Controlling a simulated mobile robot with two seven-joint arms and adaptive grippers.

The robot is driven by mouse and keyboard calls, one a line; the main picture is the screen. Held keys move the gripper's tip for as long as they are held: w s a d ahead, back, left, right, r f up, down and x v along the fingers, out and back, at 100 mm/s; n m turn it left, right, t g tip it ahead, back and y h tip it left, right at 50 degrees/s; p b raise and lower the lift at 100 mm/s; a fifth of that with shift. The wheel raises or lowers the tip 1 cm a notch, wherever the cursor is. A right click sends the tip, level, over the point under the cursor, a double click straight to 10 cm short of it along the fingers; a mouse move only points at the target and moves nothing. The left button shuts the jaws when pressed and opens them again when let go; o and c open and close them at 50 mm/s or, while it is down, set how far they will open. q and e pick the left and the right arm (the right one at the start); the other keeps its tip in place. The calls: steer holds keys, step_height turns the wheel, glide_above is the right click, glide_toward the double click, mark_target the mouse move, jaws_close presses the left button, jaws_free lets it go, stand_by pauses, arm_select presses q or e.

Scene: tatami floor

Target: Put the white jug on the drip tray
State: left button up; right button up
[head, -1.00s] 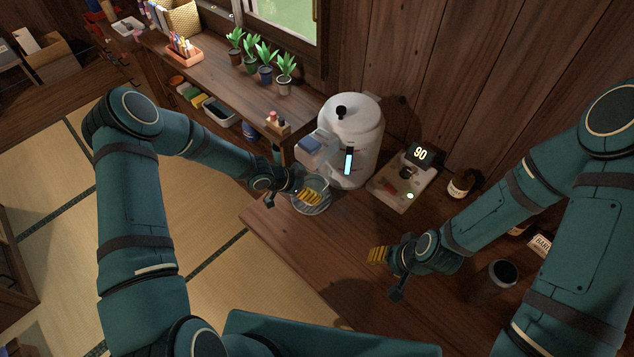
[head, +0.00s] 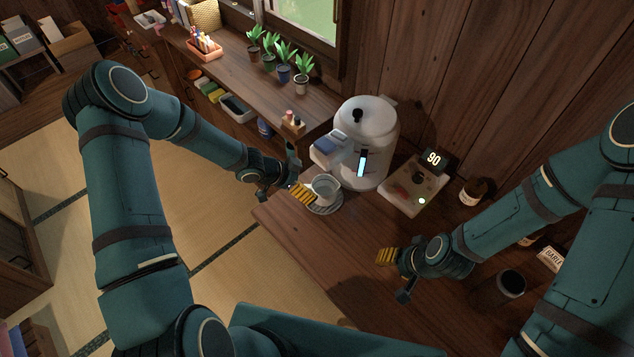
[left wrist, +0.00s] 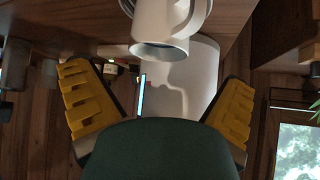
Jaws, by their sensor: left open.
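The white jug (head: 327,186) stands upright on the round ribbed drip tray (head: 325,208), under the front of the white dispenser (head: 362,140). My left gripper (head: 301,192) is open and empty, just left of the jug and apart from it.
A dark canister (head: 503,285) stands by my right arm. Potted plants (head: 283,65) line the shelf behind. The counter's front is clear.

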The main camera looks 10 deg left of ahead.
arm_select(q)
steer(key=v, duration=0.5)
steer(key=s+d+f+n+g+y, duration=0.1)
steer(key=s+d+n+y, duration=0.1)
steer(key=s+d+n, duration=0.2)
steer(key=s+d+f+n+g+y, duration=0.1)
steer(key=s+d+n, duration=0.3)
steer(key=s+n, duration=0.5)
steer(key=s+g, duration=0.1)
steer(key=s, duration=0.2)
steer(key=shift+s+d+y+p, duration=0.25)
steer(key=shift+s+y+p, duration=0.05)
steer(key=shift+y+p, duration=0.1)
steer(key=shift+f, duration=0.2)
